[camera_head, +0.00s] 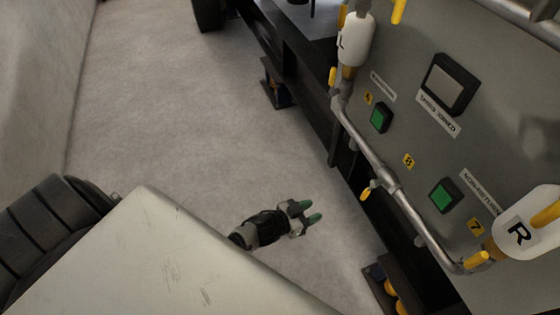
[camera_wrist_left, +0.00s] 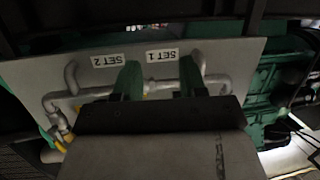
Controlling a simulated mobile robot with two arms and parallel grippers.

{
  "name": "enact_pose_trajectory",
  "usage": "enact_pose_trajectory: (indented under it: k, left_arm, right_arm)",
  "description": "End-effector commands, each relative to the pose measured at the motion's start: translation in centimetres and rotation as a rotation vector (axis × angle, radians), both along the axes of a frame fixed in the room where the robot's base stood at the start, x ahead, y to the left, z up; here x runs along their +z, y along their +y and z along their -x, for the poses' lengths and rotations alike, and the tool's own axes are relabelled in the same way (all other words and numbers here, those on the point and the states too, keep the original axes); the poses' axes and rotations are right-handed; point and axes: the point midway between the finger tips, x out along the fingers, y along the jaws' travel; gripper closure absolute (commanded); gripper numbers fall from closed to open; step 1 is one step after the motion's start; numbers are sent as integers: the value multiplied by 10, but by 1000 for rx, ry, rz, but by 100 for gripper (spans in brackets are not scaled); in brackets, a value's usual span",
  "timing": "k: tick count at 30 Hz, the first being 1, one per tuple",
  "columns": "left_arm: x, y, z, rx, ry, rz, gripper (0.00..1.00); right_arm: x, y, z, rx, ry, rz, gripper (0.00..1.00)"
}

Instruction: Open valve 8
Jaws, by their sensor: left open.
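The yellow tag 8 (camera_head: 408,160) is on the grey panel in the head view. Below it, the valve 8 handle (camera_head: 366,193), small and yellow, sticks out from the pipe towards the left. My left gripper (camera_head: 308,211) has green fingertips. It is open and empty, to the left of the handle and apart from it. In the left wrist view its two green fingers (camera_wrist_left: 160,80) are spread before a panel with upside-down SET 1 and SET 2 labels. I cannot tell valve 8 in that view. My right gripper is not in view.
A grey pipe (camera_head: 417,221) runs along the panel (camera_head: 420,60) between white L (camera_head: 356,40) and R (camera_head: 525,235) containers. Other yellow handles (camera_head: 477,259) and green buttons (camera_head: 381,118) are near. A dark frame runs below the panel. The floor (camera_head: 170,110) to the left is clear.

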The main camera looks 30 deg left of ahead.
Motion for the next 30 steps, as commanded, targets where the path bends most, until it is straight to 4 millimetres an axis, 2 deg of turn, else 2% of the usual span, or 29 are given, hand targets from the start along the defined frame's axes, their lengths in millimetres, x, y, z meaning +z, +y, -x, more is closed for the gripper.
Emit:
enact_pose_trajectory:
  k: [1,9,18,24,30]
  left_arm:
    - [-1,4,7,25,31,-14,58]
    - [-34,25,46,132,180,-97,58]
    - [-59,40,83,192,307,-167,58]
    - [-66,43,94,205,341,-185,58]
    - [-67,43,95,207,344,-187,58]
  right_arm:
    - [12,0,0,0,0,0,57]
    - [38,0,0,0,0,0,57]
    - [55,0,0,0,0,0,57]
    - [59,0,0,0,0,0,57]
    - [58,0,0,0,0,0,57]
